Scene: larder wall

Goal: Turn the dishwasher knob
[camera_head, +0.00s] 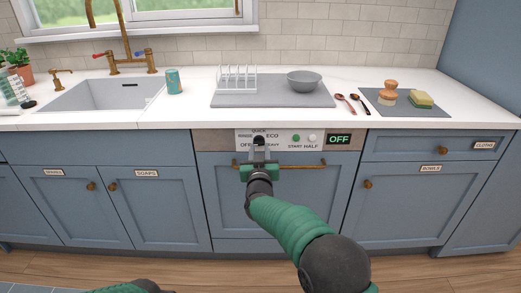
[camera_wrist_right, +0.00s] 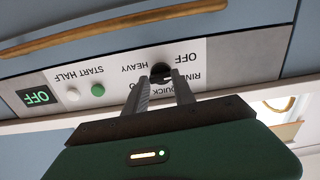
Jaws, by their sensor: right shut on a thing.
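The dishwasher's pale control panel (camera_head: 276,140) runs along the top of the blue dishwasher front (camera_head: 225,210). Its dark knob (camera_wrist_right: 160,68) sits among the labels OFF, HEAVY, QUICK and others; the gripper largely hides it in the head view. My right gripper (camera_head: 259,145) reaches the panel from the front, its two grey fingers on either side of the knob and shut on it. It also shows in the right wrist view (camera_wrist_right: 161,80). The display (camera_head: 339,139) reads OFF. The knob's pointer cannot be made out.
A green START button (camera_head: 296,138) and a white HALF button (camera_head: 312,138) lie right of the knob. The brass handle (camera_head: 308,165) runs just below the panel. A rack (camera_head: 238,78) and bowl (camera_head: 304,81) stand on a grey mat (camera_head: 275,100) above.

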